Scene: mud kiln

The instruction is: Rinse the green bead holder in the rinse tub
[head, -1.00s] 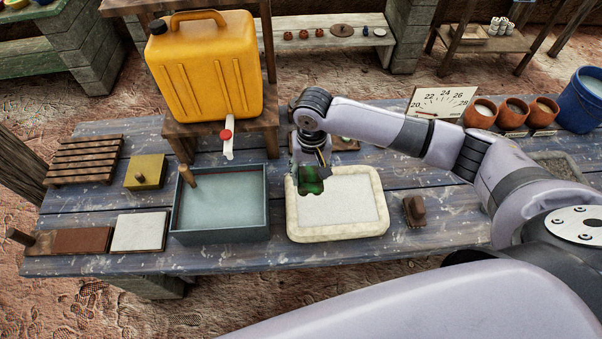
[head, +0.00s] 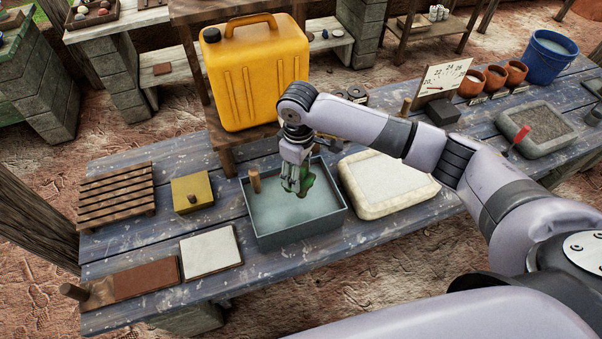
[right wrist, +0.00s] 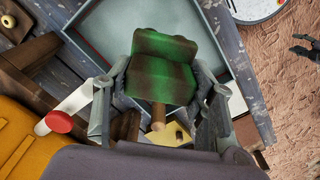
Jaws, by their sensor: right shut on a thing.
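The green bead holder (head: 306,183) hangs in my right gripper (head: 296,178), over the rinse tub (head: 302,234). The right wrist view shows the holder (right wrist: 165,68) between the two fingers, green with dark brown patches. My right gripper is shut on it. The blue-grey tub holds pale water, and a wooden handle (head: 255,181) stands up at its left side. I cannot tell whether the holder touches the water. A small dark gripper-like shape, probably my left gripper (right wrist: 304,48), shows at the right edge of the wrist view; its jaws are unclear.
A yellow jerrycan (head: 253,75) stands on a wooden stand behind the tub. A pale-rimmed tray (head: 385,212) is right of the tub. A white tile (head: 210,251), yellow block (head: 191,192) and slatted rack (head: 116,193) lie left. A gauge card (head: 443,80) stands farther right.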

